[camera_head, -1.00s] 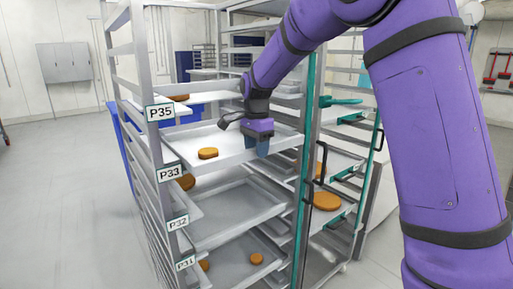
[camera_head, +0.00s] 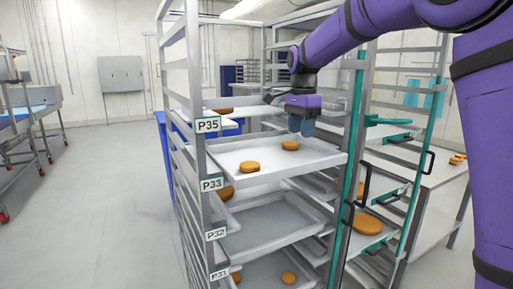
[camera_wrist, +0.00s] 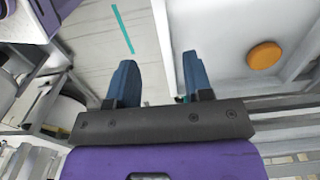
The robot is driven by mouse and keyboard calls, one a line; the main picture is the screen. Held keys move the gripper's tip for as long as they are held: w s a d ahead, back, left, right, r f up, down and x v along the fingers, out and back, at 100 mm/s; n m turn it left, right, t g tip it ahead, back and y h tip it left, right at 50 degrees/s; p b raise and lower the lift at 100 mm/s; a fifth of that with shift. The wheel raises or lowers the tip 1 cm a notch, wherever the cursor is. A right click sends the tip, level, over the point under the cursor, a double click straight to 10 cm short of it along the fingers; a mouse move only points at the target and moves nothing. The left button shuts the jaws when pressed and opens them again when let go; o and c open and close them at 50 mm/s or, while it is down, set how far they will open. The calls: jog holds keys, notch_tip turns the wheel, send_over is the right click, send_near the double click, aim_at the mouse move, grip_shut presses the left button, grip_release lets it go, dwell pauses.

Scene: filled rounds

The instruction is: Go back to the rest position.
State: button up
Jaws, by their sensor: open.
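A second round (camera_head: 250,167) lies on the same tray to the left. The wrist view shows one round (camera_wrist: 264,55) on a pale tray, to the right of the fingers and clear of them.
The metal rack (camera_head: 178,110) has upright posts and labels P35, P33, P32 and P31. Lower trays (camera_head: 265,226) hold rounds. A teal-edged rack with a larger round (camera_head: 367,224) stands to the right. Open floor (camera_head: 100,200) lies on the left.

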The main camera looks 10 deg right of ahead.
jog(key=s+d+r+n+t, duration=0.1)
jog(key=s+d+r+n, duration=0.2)
jog(key=s, duration=0.7)
jog(key=s+d+r+n+t, duration=0.15)
jog(key=s+n, duration=0.25)
jog(key=s, duration=0.5)
jog(key=s+d+f+n+t, duration=0.1)
jog(key=s+f+n, duration=0.2)
jog(key=s, duration=0.5)
jog(key=s+d+f+n+t, duration=0.1)
jog(key=s+f+n, duration=0.3)
jog(key=s, duration=0.5)
jog(key=shift+s+t, duration=0.15)
jog(key=shift+t, duration=0.2)
jog(key=shift+f, duration=0.1)
